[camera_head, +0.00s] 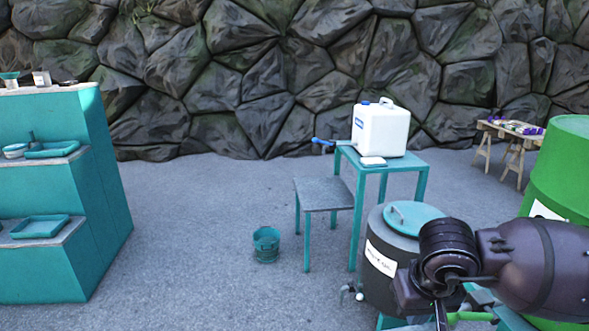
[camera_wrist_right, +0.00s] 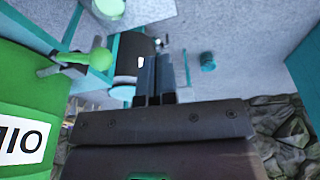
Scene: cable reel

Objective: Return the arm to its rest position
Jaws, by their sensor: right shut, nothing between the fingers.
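My right arm comes in from the lower right in the head view. Its right gripper (camera_head: 441,314) points down at the bottom edge, in front of a dark round container (camera_head: 379,262) with a teal lid (camera_head: 411,215). In the right wrist view the two dark fingers (camera_wrist_right: 164,62) lie close together, shut, with nothing held. A gap of ground shows beyond the fingertips. My left arm and left gripper are not in view.
A green barrel (camera_head: 566,165) stands close at the right; it also fills the left of the wrist view (camera_wrist_right: 25,95). A white jug (camera_head: 381,130) sits on a teal table (camera_head: 407,164). A bucket (camera_head: 266,246) stands on open ground; teal steps (camera_head: 107,180) are at left.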

